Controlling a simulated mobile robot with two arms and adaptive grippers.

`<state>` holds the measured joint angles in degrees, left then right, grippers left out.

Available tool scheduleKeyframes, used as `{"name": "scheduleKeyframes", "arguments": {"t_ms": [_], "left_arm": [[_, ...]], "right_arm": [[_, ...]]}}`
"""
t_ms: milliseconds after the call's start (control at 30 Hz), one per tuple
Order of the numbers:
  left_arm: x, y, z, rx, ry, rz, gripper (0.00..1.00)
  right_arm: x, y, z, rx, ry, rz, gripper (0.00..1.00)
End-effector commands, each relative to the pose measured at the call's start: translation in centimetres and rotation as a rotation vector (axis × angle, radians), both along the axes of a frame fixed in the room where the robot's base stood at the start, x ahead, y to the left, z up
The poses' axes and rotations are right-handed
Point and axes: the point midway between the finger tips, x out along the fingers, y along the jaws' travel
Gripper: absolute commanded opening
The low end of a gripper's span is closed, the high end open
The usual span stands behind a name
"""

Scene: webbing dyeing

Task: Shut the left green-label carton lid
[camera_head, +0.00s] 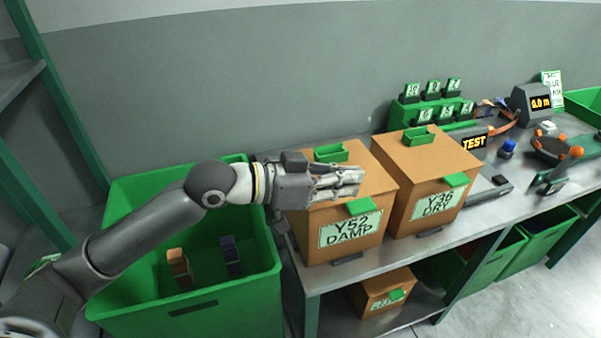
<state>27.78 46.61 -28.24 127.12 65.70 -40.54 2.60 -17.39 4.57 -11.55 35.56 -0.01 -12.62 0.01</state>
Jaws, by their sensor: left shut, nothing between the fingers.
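The left carton (373,229) is a brown box with a white, green-edged label reading Y52 DAMP. It stands near the left end of the metal table. Its lid (372,168) looks flat across the top, with a green handle (331,152) at the back and a green tab (361,206) at the front edge. My left gripper (359,181) is shut and empty, over the lid and pointing right. It hides the lid's left and middle part, and I cannot tell whether it touches. My right gripper is out of view.
A second carton (405,213), labelled Y36 DRY, stands close on the right with its lid flat. A large green bin (262,287) stands left of the table, under my left arm. A smaller carton (373,302) sits on the lower shelf. Green racks (432,113) stand behind.

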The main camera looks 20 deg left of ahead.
Motion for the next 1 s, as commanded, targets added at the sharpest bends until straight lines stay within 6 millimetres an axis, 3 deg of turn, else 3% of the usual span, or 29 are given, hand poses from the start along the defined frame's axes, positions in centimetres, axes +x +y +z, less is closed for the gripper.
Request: {"name": "scheduleKeyframes", "arguments": {"t_ms": [400, 800, 900, 1000], "left_arm": [[-4.0, 5.2, 0.8, 0.007, 0.005, 0.001, 0.00], [-5.1, 6.5, 1.6, 0.002, 0.004, -0.002, 0.00], [-5.2, 6.2, 0.7, 0.011, 0.012, -0.003, 0.00], [-5.6, 5.7, -2.2, 0.048, 0.035, 0.000, 0.00]], "right_arm": [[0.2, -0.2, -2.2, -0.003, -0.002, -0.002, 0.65], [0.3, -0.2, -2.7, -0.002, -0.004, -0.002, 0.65], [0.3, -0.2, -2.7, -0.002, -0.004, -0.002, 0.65], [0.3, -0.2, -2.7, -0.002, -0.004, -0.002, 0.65]]}}
